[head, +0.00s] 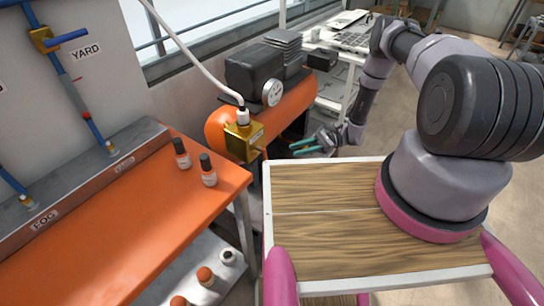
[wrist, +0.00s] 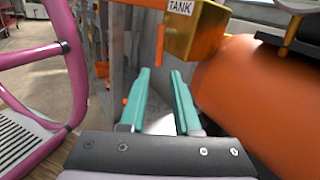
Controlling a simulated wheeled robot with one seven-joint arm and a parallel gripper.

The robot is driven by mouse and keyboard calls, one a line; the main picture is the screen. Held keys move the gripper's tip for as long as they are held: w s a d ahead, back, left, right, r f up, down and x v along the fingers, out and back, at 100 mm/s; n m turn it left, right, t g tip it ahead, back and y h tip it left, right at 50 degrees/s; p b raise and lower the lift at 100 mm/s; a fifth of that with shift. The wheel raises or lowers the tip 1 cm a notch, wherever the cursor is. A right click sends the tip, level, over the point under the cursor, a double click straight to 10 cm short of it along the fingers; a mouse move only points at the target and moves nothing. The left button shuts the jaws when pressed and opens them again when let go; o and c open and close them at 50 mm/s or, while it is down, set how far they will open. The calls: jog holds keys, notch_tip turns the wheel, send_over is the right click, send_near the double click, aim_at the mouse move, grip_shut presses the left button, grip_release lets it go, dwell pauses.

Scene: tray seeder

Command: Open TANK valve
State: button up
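The TANK valve is a brass block (head: 243,141) on the end of the orange tank, with a white hose rising from its top. In the wrist view the brass block (wrist: 198,32) is at the top, with the TANK label (wrist: 180,7) on its face. A thin orange bar, which looks like its lever (wrist: 160,46), hangs beside the block. My gripper (head: 294,147) is to the right of the valve in the head view. Its teal fingers (wrist: 161,73) are apart with nothing between them. The lever appears beyond the fingertips, in line with the gap; I see no contact.
The orange tank (wrist: 258,92) lies close to the right of my fingers. A dark compressor and gauge (head: 271,93) sit on it. Two small bottles (head: 208,170) stand on the orange bench (head: 110,235). Another valve, labelled YARD (head: 86,50), is on the left panel.

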jog(key=x, duration=1)
jog(key=shift+a, duration=0.25)
jog(key=shift+s, duration=0.1)
grip_shut()
